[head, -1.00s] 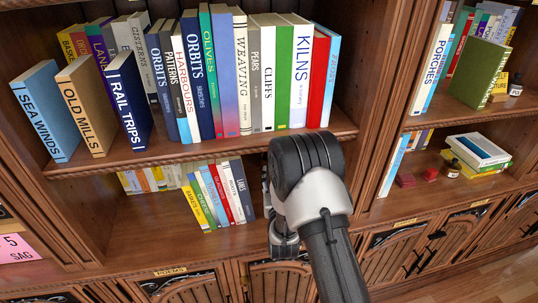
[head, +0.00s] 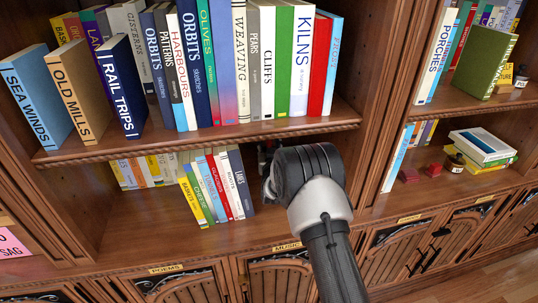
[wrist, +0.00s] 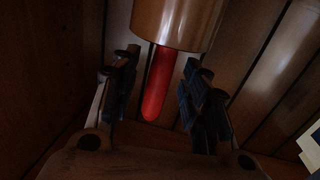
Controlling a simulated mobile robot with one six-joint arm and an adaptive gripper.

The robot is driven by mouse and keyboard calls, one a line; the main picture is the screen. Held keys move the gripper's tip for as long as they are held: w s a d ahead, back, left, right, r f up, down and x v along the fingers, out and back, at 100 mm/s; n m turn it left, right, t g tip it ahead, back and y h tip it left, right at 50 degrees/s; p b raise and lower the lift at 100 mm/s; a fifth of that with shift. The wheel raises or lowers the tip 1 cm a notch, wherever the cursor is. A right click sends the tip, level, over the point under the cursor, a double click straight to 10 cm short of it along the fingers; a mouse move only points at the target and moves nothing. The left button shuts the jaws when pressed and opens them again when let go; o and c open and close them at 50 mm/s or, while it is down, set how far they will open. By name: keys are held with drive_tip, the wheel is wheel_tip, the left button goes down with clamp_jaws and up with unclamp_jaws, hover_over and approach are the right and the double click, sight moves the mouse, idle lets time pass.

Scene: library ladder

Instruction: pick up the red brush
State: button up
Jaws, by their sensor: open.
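The red brush (wrist: 156,88) shows in the wrist view as a smooth red rounded handle. Its other end is hidden at a brown cylinder (wrist: 178,22), which looks like a pot or cup. My gripper (wrist: 161,68) is open, with one dark finger on each side of the red handle and gaps between. I cannot tell how deep the handle lies between the fingers. In the head view my wrist covers the brush, and only a dark bit of my gripper shows at the lower shelf opening.
The lower shelf (head: 150,222) holds a row of leaning books (head: 215,187) left of my arm. The upper shelf board (head: 200,140), full of books, is close above my wrist. A wooden upright (head: 385,110) stands to the right. Wood panels surround the brush in the dim wrist view.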

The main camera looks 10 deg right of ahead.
drive_tip(key=shift+w+d, duration=0.1)
drive_tip(key=shift+w, duration=0.4)
drive_tip(key=shift+r, duration=0.1)
drive_tip(key=shift+c, duration=0.4)
clamp_jaws()
